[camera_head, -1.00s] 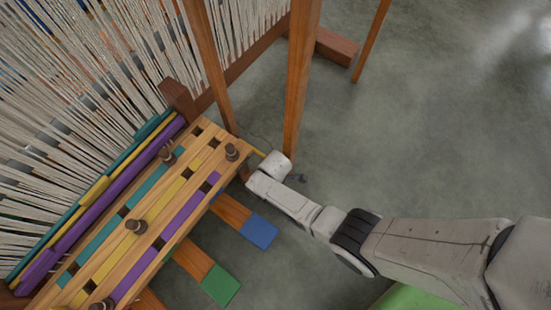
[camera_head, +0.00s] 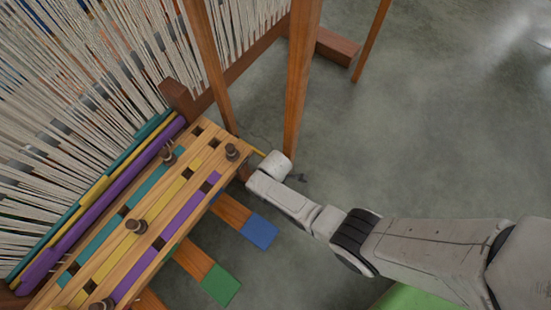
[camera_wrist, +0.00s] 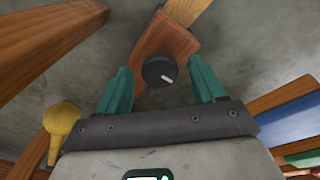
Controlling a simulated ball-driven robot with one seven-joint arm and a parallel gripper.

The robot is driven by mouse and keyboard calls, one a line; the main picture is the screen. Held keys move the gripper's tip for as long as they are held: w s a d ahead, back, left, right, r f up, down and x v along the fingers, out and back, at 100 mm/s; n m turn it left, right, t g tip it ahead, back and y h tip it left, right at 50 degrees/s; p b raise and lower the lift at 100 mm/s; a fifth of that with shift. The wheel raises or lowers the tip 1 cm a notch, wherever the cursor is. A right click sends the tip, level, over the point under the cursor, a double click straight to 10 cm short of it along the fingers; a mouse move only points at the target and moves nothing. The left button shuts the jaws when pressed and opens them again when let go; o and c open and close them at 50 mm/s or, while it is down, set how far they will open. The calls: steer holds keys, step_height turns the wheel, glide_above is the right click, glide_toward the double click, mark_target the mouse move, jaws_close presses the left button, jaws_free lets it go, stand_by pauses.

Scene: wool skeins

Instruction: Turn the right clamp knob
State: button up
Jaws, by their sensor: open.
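In the head view my arm reaches the right end of the loom's slotted wooden bench, and my gripper's fingers and the knob are hidden there.
The loom bench (camera_head: 183,199) carries several dark pegs and coloured strips. Wooden posts (camera_head: 300,75) stand just behind my wrist. Blue (camera_head: 259,231) and green (camera_head: 221,285) tipped pedals lie below. A yellow rounded piece (camera_wrist: 62,118) is left of my gripper. Open floor lies to the right.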

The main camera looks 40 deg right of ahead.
step_height(320, 180, up, 11)
steer(key=p, duration=0.6)
steer(key=shift+f+p, duration=0.15)
steer(key=shift+p, duration=0.2)
steer(key=s+d+r+m+t, duration=0.1)
steer(key=s+d+r+m, duration=0.3)
steer(key=s+r+m, duration=0.55)
steer(key=s+d+r+m, duration=0.35)
steer(key=s+r, duration=0.35)
steer(key=r, duration=0.7)
step_height(320, 180, up, 26)
steer(key=p, duration=2.6)
steer(key=shift+s+d+r, duration=0.2)
steer(key=shift+d+r, duration=0.05)
steer(key=shift+d, duration=0.1)
